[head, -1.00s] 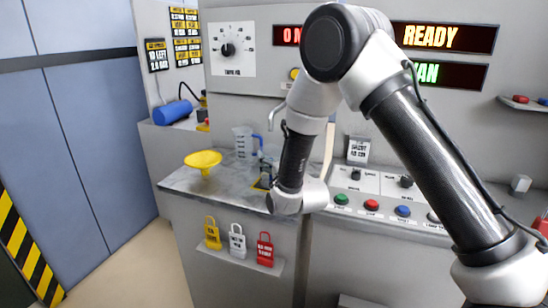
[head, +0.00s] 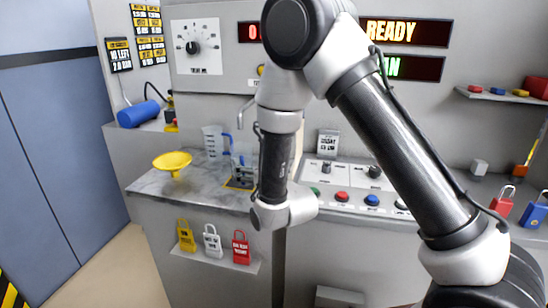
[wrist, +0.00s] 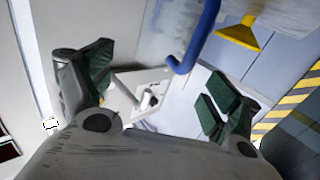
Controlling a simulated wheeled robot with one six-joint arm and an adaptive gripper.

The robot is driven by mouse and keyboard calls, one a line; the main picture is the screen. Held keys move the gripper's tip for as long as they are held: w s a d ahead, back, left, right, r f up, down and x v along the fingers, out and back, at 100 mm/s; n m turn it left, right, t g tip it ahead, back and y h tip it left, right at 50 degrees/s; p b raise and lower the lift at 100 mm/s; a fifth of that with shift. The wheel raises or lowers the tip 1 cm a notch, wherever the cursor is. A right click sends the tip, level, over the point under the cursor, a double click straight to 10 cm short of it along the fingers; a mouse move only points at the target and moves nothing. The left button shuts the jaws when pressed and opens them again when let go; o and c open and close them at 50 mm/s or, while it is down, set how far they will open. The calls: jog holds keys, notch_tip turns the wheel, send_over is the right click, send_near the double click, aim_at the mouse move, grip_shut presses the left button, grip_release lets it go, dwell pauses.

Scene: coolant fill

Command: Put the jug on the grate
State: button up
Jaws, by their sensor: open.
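I cannot tell whether anything touches. A dark, yellow-edged patch (head: 238,184) on the counter under the tap looks like the grate; my arm hides part of that area.
A yellow funnel (head: 173,162) stands on the counter left of the jug and shows in the wrist view (wrist: 240,34). The tap (head: 243,112) is right of the jug. A button panel (head: 350,190) lies to the right.

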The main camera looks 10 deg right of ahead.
jog(key=w+d+r+m+g+h, duration=0.1)
jog(key=d+r+m+g+h, duration=0.15)
jog(key=d+r, duration=0.5)
jog(key=s+d+r+g+h, duration=0.1)
jog(key=s+d+r+g, duration=0.1)
jog(key=s+d, duration=0.3)
jog(key=s+d+r+g, duration=0.2)
jog(key=d, duration=0.6)
jog(key=s+d+r+g+h, duration=0.1)
jog(key=s+d, duration=0.3)
jog(key=s, duration=0.5)
jog(key=s+d+m+g+h, duration=0.1)
jog(key=s+d+g, duration=0.2)
jog(key=s, duration=0.6)
jog(key=s+d+r+m+g+h, duration=0.1)
jog(key=s+d+g, duration=0.1)
jog(key=s+d, duration=0.5)
jog(key=shift+s+r, duration=0.3)
jog(key=shift+s, duration=0.8)
jog(key=shift+h, duration=0.25)
